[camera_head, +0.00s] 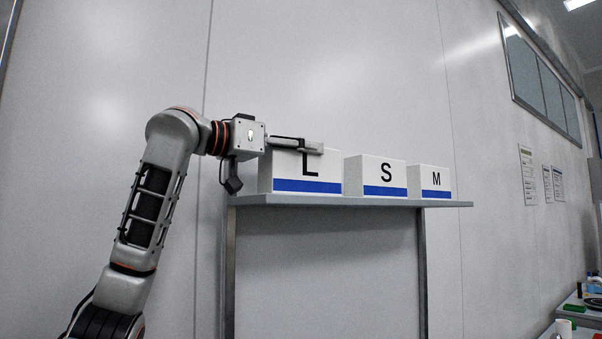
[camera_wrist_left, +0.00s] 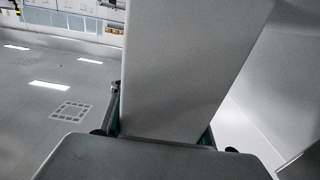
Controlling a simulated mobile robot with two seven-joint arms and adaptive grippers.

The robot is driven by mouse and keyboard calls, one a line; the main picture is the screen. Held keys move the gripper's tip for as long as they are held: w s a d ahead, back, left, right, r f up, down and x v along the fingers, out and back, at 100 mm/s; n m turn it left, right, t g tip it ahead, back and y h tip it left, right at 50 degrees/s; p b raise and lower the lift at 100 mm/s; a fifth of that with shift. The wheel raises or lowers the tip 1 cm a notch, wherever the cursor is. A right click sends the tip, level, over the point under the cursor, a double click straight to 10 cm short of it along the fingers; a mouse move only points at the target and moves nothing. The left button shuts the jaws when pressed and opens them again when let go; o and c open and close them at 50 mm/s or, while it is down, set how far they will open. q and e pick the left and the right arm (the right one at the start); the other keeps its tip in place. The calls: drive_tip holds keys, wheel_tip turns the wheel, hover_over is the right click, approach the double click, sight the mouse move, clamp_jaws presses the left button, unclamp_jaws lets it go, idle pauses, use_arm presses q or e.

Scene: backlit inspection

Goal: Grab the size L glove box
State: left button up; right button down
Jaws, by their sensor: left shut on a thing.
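The size L glove box (camera_head: 307,177) is white with a blue band and a black L. It stands at the left end of a grey shelf (camera_head: 350,201) in the head view. My left gripper (camera_head: 308,147) reaches in from the left and is shut on the L box near its top, covering part of the letter. In the left wrist view the pale box (camera_wrist_left: 185,70) fills the middle, between the finger parts. The box's underside appears at shelf level; I cannot tell whether it is lifted. My right gripper is not in view.
A white S box (camera_head: 376,176) stands close to the right of the L box, and a smaller M box (camera_head: 429,181) stands beyond it. The wall is close behind the shelf.

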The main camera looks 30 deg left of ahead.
use_arm(q)
wheel_tip(320, 180, up, 20)
drive_tip(key=shift+f, duration=0.25)
drive_tip(key=shift+r, duration=0.25)
idle(0.4)
